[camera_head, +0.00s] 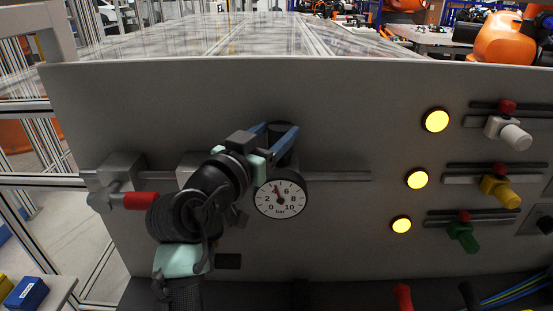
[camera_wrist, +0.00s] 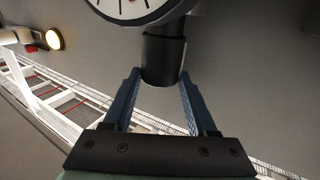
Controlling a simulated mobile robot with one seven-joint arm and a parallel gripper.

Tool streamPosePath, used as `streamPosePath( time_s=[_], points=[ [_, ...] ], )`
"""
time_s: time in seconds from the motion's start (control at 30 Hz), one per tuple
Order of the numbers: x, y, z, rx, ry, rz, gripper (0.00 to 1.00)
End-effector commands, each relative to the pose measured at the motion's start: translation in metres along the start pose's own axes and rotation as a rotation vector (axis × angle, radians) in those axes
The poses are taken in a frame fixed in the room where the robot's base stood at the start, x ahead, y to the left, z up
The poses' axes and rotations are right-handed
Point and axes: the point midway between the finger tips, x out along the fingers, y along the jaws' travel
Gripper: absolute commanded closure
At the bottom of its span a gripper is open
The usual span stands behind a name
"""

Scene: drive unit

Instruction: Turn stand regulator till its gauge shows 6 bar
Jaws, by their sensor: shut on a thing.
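The stand regulator's black knob (camera_wrist: 163,60) sits between the two blue fingers of my gripper (camera_wrist: 162,78), which is shut on it. In the head view my gripper (camera_head: 276,138) reaches the regulator from the left, and its fingers partly hide the knob (camera_head: 281,128). The round white gauge (camera_head: 280,199), marked in bar, is just below. Its needle points up and slightly left, near 4 as far as I can read. In the wrist view only part of the gauge (camera_wrist: 140,8) shows at the top edge.
The grey panel (camera_head: 340,110) carries a red-handled valve (camera_head: 140,201) at left. Three lit yellow lamps (camera_head: 417,179) and white (camera_head: 511,133), yellow (camera_head: 500,190) and green (camera_head: 463,236) fittings are at right. The panel between gauge and lamps is mostly clear.

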Motion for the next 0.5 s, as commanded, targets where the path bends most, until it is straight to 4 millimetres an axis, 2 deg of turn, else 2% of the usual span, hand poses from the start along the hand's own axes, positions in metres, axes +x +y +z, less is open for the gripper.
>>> streamPosePath(
  time_s=[0.03,0.5],
  points=[
    [0.0000,-0.0019,0.0073,0.003,0.001,0.025,0.98],
    [0.0010,-0.0063,0.0033,-0.001,-0.001,0.254,0.98]
  ],
)
